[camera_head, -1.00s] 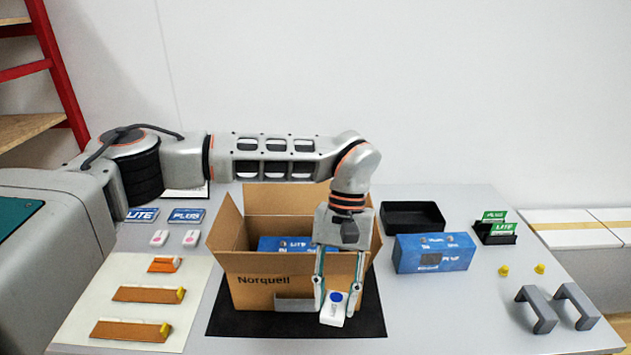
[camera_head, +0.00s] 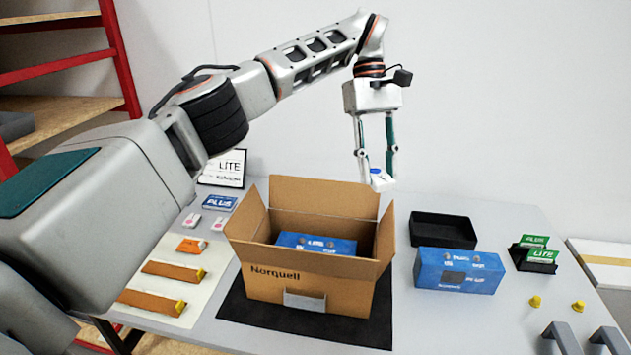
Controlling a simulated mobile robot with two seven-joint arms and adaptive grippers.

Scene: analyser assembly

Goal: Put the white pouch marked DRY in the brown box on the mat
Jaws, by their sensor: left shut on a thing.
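My left gripper (camera_head: 376,178) is shut on a small white pouch (camera_head: 381,182) with a blue spot. It holds the pouch in the air, above and beyond the right rear part of the box; the pouch's lettering is too small to read. The brown box (camera_head: 308,283), marked Norquell, stands on the black mat (camera_head: 242,309) with its flaps open. My right gripper does not show.
Right of the brown box are a blue box (camera_head: 459,270), an empty black tray (camera_head: 443,230), green cards (camera_head: 537,249), yellow knobs (camera_head: 535,301) and grey handles (camera_head: 563,336). On the left, a pale sheet (camera_head: 200,287) holds orange-brown parts. White pouches (camera_head: 191,220) lie behind it.

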